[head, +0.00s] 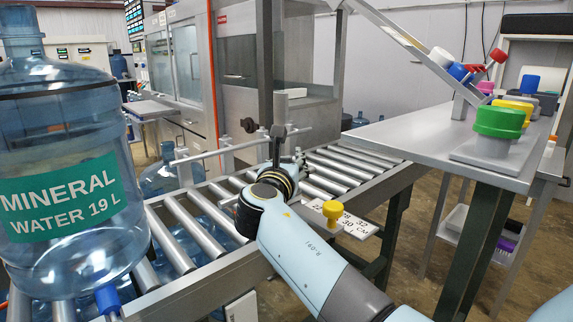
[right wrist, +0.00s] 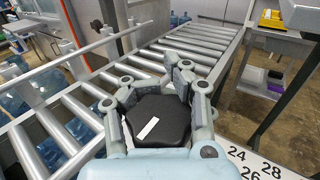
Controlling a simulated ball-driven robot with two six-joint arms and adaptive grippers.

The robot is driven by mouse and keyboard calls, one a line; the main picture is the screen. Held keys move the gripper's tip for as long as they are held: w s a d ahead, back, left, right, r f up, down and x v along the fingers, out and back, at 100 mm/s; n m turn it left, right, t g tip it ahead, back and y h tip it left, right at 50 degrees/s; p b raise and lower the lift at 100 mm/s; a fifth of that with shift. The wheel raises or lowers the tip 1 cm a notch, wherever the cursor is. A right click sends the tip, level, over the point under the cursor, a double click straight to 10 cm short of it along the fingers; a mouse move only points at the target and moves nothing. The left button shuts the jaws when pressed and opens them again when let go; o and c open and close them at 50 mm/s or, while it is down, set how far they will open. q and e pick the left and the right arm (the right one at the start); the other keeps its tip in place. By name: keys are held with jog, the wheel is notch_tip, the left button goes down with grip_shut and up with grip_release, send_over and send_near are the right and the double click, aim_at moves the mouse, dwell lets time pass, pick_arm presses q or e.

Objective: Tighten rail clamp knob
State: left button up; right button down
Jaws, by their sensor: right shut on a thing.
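The black six-sided knob (right wrist: 160,120) with a white stripe shows in the right wrist view. My right gripper (right wrist: 155,100) is around it, with its grey fingers against the knob's sides. In the head view my right gripper (head: 284,160) is at the guide rail's post beside the roller conveyor, and my own wrist hides the held knob. The guide rail (head: 225,148) runs along the conveyor's far side. A smaller black knob (head: 249,125) sits on the post's crossbar. My left gripper cannot be made out in the head view.
A large water jug (head: 65,150) stands at the left on the rollers (head: 182,232). A yellow knob (head: 331,210) stands by a numbered scale plate (head: 355,225). A grey table (head: 400,135) with coloured caps, including a green one (head: 499,122), is at the right.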

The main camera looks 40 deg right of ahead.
jog(key=shift+s+d+f+m+g+h+b, duration=0.1)
jog(key=shift+s+m+g+h+b, duration=0.6)
jog(key=shift+m+g, duration=1.85)
jog(key=shift+s+a+f+m+g+h+b, duration=0.2)
jog(key=shift+s+m+g+b, duration=0.9)
jog(key=shift+g, duration=2.5)
jog(key=shift+s+d+f+m+g+h+b, duration=0.1)
jog(key=shift+s+d+m+g+h+b, duration=0.3)
jog(key=shift+m+g+b, duration=1.7)
jog(key=shift+a+r+m+g+p, duration=0.1)
jog(key=shift+a+m+g+p, duration=0.15)
jog(key=shift+m+g+p, duration=0.5)
jog(key=shift+n, duration=0.3)
jog(key=c, duration=0.8)
grip_release()
jog(key=shift+w+a, duration=0.15)
jog(key=shift+w, duration=0.05)
jog(key=shift+r, duration=0.15)
jog(key=shift+r, duration=0.1)
notch_tip(320, 180, up, 10)
jog(key=shift+f, duration=0.1)
